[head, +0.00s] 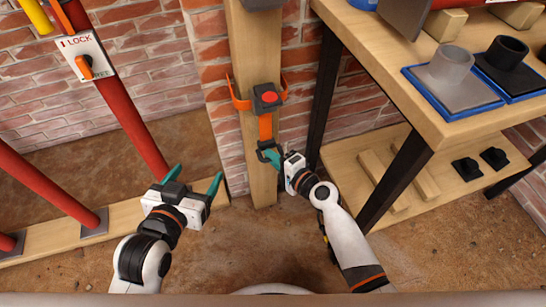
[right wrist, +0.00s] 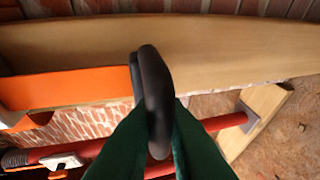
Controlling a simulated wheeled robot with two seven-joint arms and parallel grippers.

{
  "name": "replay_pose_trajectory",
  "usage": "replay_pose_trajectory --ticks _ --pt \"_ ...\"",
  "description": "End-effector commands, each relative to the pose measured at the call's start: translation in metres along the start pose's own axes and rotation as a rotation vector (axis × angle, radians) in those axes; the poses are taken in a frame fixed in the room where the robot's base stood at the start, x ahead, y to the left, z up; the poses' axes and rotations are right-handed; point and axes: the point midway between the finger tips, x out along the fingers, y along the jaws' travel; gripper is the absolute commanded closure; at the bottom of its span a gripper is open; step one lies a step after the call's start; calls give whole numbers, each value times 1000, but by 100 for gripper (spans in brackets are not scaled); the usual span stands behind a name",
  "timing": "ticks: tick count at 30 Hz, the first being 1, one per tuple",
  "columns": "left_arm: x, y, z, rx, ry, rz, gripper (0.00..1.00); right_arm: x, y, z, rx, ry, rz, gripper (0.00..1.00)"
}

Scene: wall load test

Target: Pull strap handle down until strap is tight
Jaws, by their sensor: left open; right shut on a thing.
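An orange strap (head: 265,127) hangs down the front of a wooden post (head: 262,185), below a dark buckle with a red button (head: 268,97). A black loop handle (head: 268,151) is at the strap's lower end. My right gripper (head: 272,157) is shut on the handle. In the right wrist view the black handle (right wrist: 152,90) sits between the green fingertips, and the orange strap (right wrist: 70,85) runs left from it along the post. My left gripper (head: 196,180) is open and empty, left of the post and apart from it.
Red props (head: 125,100) stand on a wooden sill at left, one with a lock plate (head: 86,57). A wooden workbench (head: 450,140) with dark legs stands at right, holding pipe fittings on blue trays (head: 455,85). The dirt floor between is open.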

Motion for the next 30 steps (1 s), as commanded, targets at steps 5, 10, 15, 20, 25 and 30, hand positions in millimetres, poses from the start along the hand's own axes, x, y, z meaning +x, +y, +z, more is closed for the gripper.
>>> replay_pose_trajectory --ticks 5,10,15,20,25,30 --pt "3 -6 35 -2 -237 -14 24 2 -15 1 0 1 -4 100" --pt "-2 -10 61 -5 -396 -24 24 3 -20 1 0 1 -5 100" --pt "-5 -11 70 -6 -448 -26 24 4 -21 1 0 1 -5 100" --pt "-5 -10 70 -6 -448 -26 24 3 -21 1 1 1 -5 100" --pt "-5 -10 70 -5 -447 -26 24 3 -21 1 0 1 -5 75" --pt "-5 -10 70 -5 -447 -26 24 4 -20 1 0 1 -3 66"
